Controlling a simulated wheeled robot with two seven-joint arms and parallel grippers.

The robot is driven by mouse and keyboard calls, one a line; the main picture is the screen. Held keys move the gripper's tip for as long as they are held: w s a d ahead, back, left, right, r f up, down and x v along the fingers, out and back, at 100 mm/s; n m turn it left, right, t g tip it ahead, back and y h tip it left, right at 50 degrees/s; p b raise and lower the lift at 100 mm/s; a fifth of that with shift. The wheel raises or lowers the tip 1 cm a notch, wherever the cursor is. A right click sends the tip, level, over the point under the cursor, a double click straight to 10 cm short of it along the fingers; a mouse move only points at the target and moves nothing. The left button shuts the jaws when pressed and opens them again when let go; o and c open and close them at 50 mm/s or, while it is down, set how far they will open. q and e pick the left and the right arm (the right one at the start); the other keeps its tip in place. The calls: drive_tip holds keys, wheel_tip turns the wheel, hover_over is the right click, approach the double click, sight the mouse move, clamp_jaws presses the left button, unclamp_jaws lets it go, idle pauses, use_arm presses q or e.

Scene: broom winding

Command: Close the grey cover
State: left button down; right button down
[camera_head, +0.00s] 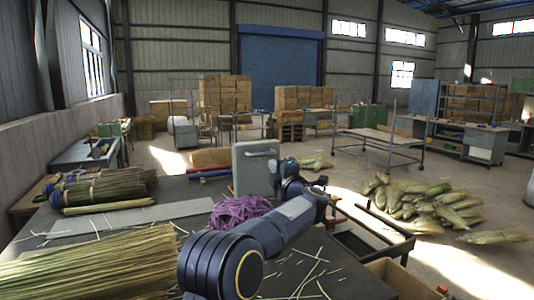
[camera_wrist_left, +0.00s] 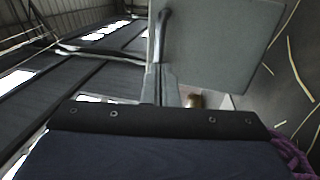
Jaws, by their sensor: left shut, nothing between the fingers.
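The grey cover (camera_head: 250,172) stands upright at the far edge of the dark table, with a bar handle on its face. It fills the upper part of the left wrist view (camera_wrist_left: 220,45), its handle (camera_wrist_left: 161,35) running along its left side. My left gripper (camera_head: 284,172) is at the right edge of the cover in the head view. In the left wrist view its fingers (camera_wrist_left: 160,80) are shut and empty, close below the handle's end; I cannot tell whether they touch the handle or cover. My right gripper is out of view.
A coil of purple cord (camera_head: 238,211) lies on the table in front of the cover. A straw bundle (camera_head: 95,262) lies near left, beyond it a grey metal strip (camera_head: 130,217) and more bundles. Straw heaps (camera_head: 415,200) lie on the floor at right.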

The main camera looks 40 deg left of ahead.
sight(263, 154)
use_arm(q)
drive_tip(key=p+x, duration=0.1)
drive_tip(key=x, duration=0.1)
drive_tip(key=p+x, duration=0.1)
drive_tip(key=x, duration=0.1)
drive_tip(key=shift+w+a+r, duration=0.1)
drive_tip(key=shift+r, duration=0.15)
drive_tip(key=shift+w+a, duration=0.25)
drive_tip(key=shift+a, duration=0.25)
